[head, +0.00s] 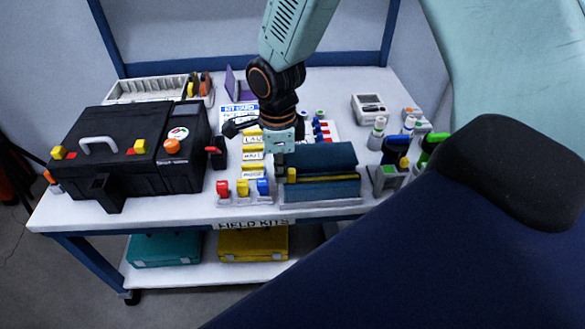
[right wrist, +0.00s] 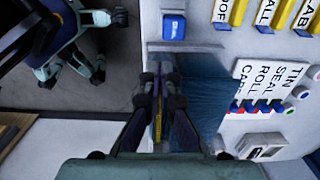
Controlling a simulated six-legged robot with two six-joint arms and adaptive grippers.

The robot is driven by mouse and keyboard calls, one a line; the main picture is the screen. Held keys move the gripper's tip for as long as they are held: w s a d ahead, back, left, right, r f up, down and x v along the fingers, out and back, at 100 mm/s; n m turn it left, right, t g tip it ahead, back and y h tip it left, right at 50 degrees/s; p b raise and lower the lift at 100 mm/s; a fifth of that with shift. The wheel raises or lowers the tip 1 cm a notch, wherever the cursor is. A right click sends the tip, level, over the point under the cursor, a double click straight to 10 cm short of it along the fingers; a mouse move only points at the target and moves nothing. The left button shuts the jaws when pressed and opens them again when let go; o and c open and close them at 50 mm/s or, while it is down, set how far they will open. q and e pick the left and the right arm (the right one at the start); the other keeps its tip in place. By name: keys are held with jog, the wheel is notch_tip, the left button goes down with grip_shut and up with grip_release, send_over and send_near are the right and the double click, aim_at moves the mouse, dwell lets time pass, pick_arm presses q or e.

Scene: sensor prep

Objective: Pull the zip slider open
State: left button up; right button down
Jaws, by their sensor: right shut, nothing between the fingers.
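A dark teal pouch (head: 322,157) lies on a pale holder at the front edge of the white table. A yellow zip line (head: 328,178) runs along its front, with a small yellow piece, probably the slider (head: 291,176), at its left end. My right gripper (head: 281,168) points down at that left end, shut and empty, close beside the yellow piece; I cannot tell if they touch. In the right wrist view the gripper (right wrist: 157,86) is over the zip side of the pouch (right wrist: 206,92), and its fingers hide the slider. My left gripper is not in view.
A black case (head: 135,150) stands at the left. Red, yellow and blue blocks (head: 243,188) sit left of the pouch, with labelled yellow blocks behind. Bottles (head: 377,132) and a grey device (head: 369,107) stand at the right. Teal and yellow boxes (head: 253,243) are on the lower shelf.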

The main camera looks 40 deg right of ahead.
aim_at(337, 178)
jog(key=shift+s+d, duration=0.35)
jog(key=shift+d, duration=0.2)
jog(key=shift+s+d, duration=0.3)
jog(key=shift+d, duration=0.2)
jog(key=shift+s+d, duration=0.45)
jog(key=shift+d, duration=0.3)
jog(key=shift+s+d, duration=0.5)
jog(key=shift+d, duration=0.25)
jog(key=shift+s+d, duration=0.45)
jog(key=shift+d, duration=0.3)
jog(key=shift+s+d+p, duration=0.35)
jog(key=shift+d, duration=0.2)
jog(key=shift+s+d+p, duration=0.3)
jog(key=shift+d, duration=0.2)
jog(key=shift+s+d+p, duration=0.35)
jog(key=shift+d+p, duration=0.25)
jog(key=shift+p, duration=0.1)
jog(key=shift+s+d+p, duration=0.35)
jog(key=shift+d+p, duration=0.25)
jog(key=shift+p, duration=0.05)
jog(key=shift+d, duration=0.1)
jog(key=shift+w+a, duration=0.2)
jog(key=shift+a, duration=0.2)
notch_tip(337, 178, up, 7)
jog(key=p, duration=0.7)
